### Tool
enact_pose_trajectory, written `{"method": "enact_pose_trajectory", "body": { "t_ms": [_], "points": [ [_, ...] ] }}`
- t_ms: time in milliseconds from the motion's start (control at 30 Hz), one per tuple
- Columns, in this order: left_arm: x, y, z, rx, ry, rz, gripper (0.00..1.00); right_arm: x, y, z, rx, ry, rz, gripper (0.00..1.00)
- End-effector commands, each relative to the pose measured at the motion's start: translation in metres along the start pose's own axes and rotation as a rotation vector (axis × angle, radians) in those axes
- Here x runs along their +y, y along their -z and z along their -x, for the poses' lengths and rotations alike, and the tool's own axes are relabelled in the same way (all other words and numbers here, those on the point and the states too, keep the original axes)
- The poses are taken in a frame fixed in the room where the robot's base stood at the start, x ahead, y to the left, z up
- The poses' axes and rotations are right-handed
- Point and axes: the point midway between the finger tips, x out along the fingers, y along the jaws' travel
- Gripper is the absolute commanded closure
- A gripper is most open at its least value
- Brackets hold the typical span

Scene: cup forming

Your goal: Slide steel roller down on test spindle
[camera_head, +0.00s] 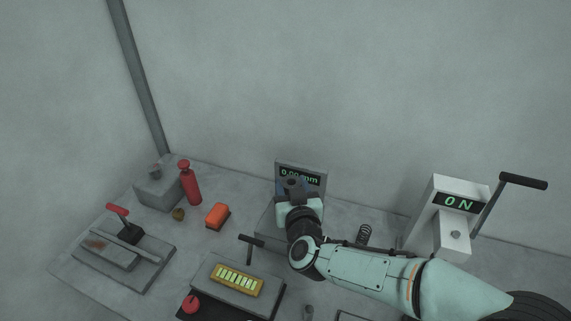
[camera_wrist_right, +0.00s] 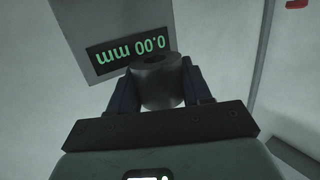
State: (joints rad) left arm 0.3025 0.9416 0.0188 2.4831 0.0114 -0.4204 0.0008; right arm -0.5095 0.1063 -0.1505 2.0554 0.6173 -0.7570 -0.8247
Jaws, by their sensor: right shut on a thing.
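My right gripper (camera_head: 292,186) reaches in from the right in the head view, in front of the gauge with the green readout. In the right wrist view its two dark fingers (camera_wrist_right: 160,84) are shut on the steel roller (camera_wrist_right: 158,88), a dark grey cylinder with a hole in its top face. The gauge display (camera_wrist_right: 130,50) reads 0.00 mm and is upside down there; it also shows in the head view (camera_head: 301,176). The test spindle is hidden behind the gripper and roller, so I cannot tell how far down the roller sits. My left gripper is not in view.
A white lever unit (camera_head: 449,219) reading ON stands at the right. A red bottle (camera_head: 190,183), an orange block (camera_head: 217,216) and a red-handled device (camera_head: 124,232) are at the left. A yellow gauge strip (camera_head: 237,279) is in front. A coil spring (camera_head: 364,234) stands behind my arm.

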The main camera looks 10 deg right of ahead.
Motion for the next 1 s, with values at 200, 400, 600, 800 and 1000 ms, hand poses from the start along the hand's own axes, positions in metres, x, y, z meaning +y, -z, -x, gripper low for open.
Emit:
{"method": "enact_pose_trajectory", "body": {
  "t_ms": [200, 400, 600, 800, 1000],
  "points": [
    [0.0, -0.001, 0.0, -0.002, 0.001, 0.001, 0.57, 0.0, 0.001, 0.0, 0.001, 0.0, 0.0, 0.84],
    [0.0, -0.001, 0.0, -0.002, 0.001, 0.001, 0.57, 0.0, 0.001, 0.0, 0.001, 0.0, 0.0, 0.84],
    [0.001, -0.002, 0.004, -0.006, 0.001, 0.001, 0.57, 0.0, 0.001, 0.002, -0.002, 0.003, -0.001, 0.84],
    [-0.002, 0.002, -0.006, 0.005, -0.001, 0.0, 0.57, 0.0, -0.015, -0.001, -0.002, 0.004, 0.0, 0.84],
    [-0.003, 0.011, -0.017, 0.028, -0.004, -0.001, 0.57, 0.0, -0.033, -0.004, -0.003, 0.004, -0.001, 0.84]
  ]
}}
